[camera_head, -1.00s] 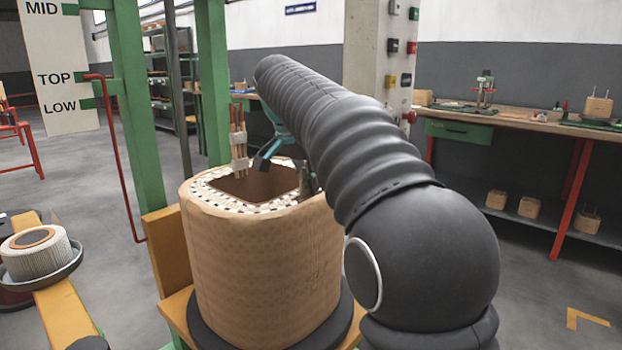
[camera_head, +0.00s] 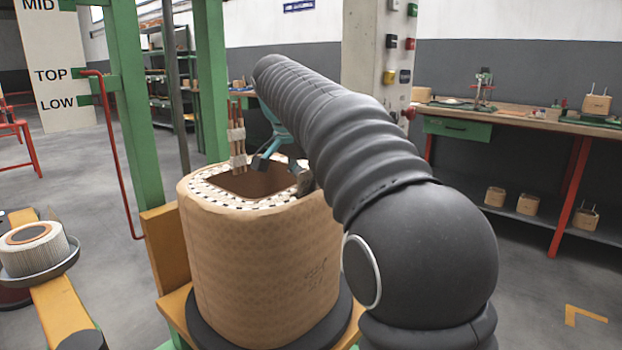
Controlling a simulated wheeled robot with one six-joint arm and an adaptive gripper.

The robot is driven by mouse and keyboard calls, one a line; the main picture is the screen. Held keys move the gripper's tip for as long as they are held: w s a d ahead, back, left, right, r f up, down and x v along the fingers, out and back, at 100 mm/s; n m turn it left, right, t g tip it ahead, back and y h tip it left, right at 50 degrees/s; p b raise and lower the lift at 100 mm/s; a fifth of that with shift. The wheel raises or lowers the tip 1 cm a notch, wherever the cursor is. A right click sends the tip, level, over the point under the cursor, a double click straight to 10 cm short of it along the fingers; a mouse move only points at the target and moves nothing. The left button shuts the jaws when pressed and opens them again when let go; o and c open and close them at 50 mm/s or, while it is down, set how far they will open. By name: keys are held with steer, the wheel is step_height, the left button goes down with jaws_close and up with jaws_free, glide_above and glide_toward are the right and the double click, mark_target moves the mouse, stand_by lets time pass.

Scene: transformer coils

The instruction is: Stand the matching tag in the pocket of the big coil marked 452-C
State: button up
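A big tan coil (camera_head: 262,265) stands upright on a dark round base, with a square opening in its speckled top rim. Copper leads (camera_head: 236,135) rise from the far left of the rim. Faint handwriting shows low on its right side, too small to read. My gripper (camera_head: 278,162) is at the far side of the coil's top, partly hidden behind my dark arm. A teal finger part with a dark tip shows above the opening. Whether it holds a tag cannot be seen. No tag and no pocket can be made out.
A smaller white coil (camera_head: 35,250) sits in a dark dish on a yellow beam at left. Green posts (camera_head: 135,110) and a red bar stand behind the big coil. A workbench (camera_head: 515,118) with small coils is at right. Open floor lies between.

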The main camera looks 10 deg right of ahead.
steer(key=shift+f, duration=0.1)
steer(key=v, duration=1.2)
stand_by(0.4)
steer(key=s+d+f+n+t+y+p, duration=0.2)
steer(key=s+f+n, duration=0.8)
steer(key=s+f, duration=1.7)
steer(key=shift+s+d+f+n+t+y, duration=0.3)
steer(key=shift+s+d+n+t+y, duration=0.15)
steer(key=shift+s+d+y, duration=0.3)
steer(key=shift+a, duration=0.1)
